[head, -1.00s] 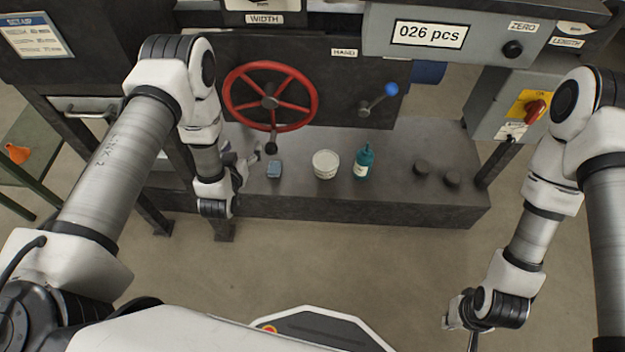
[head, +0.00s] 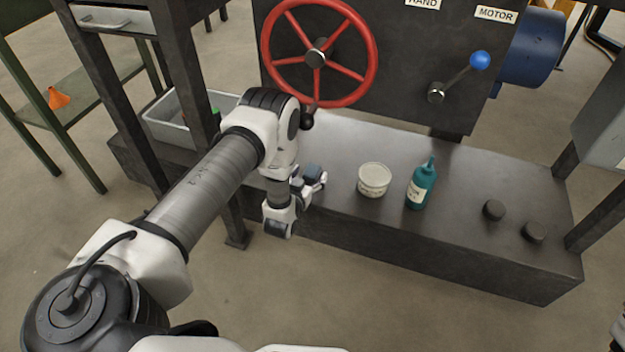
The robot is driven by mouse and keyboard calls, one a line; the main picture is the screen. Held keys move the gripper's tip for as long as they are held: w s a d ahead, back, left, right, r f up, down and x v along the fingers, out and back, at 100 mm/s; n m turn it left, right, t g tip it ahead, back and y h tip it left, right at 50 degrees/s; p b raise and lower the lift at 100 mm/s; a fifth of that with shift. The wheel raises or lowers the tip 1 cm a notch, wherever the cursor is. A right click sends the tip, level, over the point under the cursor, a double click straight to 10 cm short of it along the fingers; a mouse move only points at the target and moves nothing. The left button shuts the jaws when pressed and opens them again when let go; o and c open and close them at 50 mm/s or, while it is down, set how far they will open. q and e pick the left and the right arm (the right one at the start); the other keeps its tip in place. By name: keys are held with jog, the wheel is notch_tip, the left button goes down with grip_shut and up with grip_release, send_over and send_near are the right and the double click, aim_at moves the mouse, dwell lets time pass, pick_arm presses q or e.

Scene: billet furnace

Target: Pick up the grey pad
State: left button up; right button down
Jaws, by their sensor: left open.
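The grey pad (head: 312,171), a small blue-grey block, is at the left part of the dark bench top, partly hidden by my left gripper. My left gripper (head: 316,184) is open, low over the bench at the pad's near side. One finger shows beside the pad at its right. I cannot tell whether the fingers touch it.
A white tub (head: 374,180) and a teal bottle (head: 421,185) stand right of the pad. Two dark round pieces (head: 494,209) sit farther right. A red handwheel (head: 318,52) and a blue-knobbed lever (head: 458,78) are behind. A grey bin (head: 172,128) is at left.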

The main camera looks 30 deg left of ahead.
aim_at(310, 172)
pick_arm(q)
jog(key=shift+w+a+f, duration=0.15)
jog(key=shift+w+f, duration=0.15)
jog(key=shift+w, duration=0.25)
jog(key=shift+r, duration=0.1)
jog(key=c, duration=1)
pick_arm(e)
jog(key=shift+f, duration=0.35)
pick_arm(q)
jog(key=shift+o, duration=0.2)
jog(key=shift+r, duration=0.1)
